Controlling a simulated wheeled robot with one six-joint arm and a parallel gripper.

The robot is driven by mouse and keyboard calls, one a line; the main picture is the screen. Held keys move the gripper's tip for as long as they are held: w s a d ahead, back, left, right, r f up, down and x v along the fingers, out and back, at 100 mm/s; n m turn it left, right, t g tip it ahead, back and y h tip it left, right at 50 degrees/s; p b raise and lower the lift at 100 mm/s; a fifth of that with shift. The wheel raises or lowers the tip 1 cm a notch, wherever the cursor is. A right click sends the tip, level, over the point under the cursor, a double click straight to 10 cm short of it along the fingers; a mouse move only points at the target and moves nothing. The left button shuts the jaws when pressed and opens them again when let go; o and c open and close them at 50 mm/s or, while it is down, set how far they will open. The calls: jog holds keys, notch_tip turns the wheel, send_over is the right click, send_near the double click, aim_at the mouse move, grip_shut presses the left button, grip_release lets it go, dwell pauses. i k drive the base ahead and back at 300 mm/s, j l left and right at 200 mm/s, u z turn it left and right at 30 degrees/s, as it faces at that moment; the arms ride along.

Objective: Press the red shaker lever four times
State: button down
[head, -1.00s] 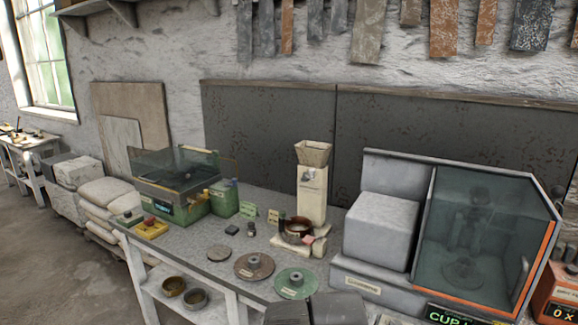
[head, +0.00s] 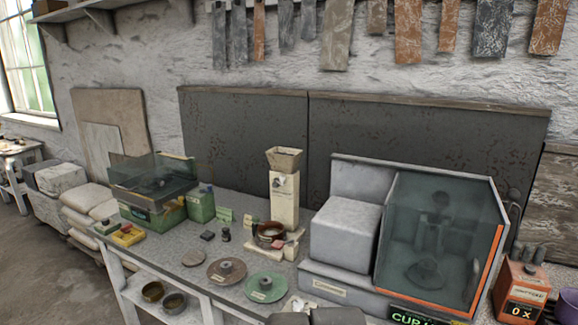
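An orange-red box (head: 522,290) with a small label and a dark display reading "0 X" stands at the lower right, beside the glass-fronted grey machine. A few dark upright pieces show at its top; I cannot make out a red lever clearly. Two dark grey shapes at the bottom middle look like parts of my own arm. My gripper's fingers cannot be seen.
The grey machine (head: 345,240) with an orange-edged glass door fills the right of the bench. The bench holds a brown disc (head: 227,270), a green disc (head: 265,287), a hopper column (head: 284,200) and a green machine (head: 150,205). A purple-pink rim (head: 568,300) shows at the far right.

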aim_at(277, 244)
jog(key=j+z, duration=0.15)
jog(key=k+l, duration=0.2)
jog(key=l, duration=0.2)
jog(key=i+j+u, duration=0.35)
jog(key=i+j, duration=0.5)
jog(key=i, duration=0.1)
